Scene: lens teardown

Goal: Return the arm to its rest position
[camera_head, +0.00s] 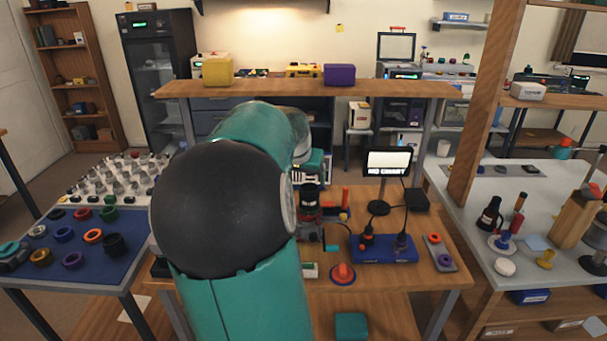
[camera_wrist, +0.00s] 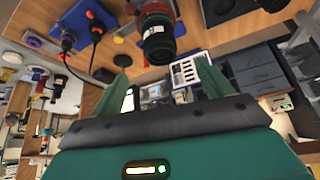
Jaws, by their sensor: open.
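My teal arm fills the middle of the head view and hides part of the workbench (camera_head: 400,284). My gripper (camera_wrist: 162,70) shows in the wrist view with its two green fingers spread wide and nothing between them. In the head view its fingers cannot be made out behind the arm. A dark lens (camera_wrist: 157,42) with a red part near it is beyond the fingertips in the wrist view, apart from them as far as I can tell. The dark lens also shows in the head view (camera_head: 308,197), just right of my arm.
A blue block with plugged-in cables (camera_head: 385,250), a red-orange knob (camera_head: 343,273) and a small display (camera_head: 388,163) stand on the bench to the right. A blue mat (camera_head: 70,262) with colored rings lies left. A wooden post (camera_head: 482,100) rises at right.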

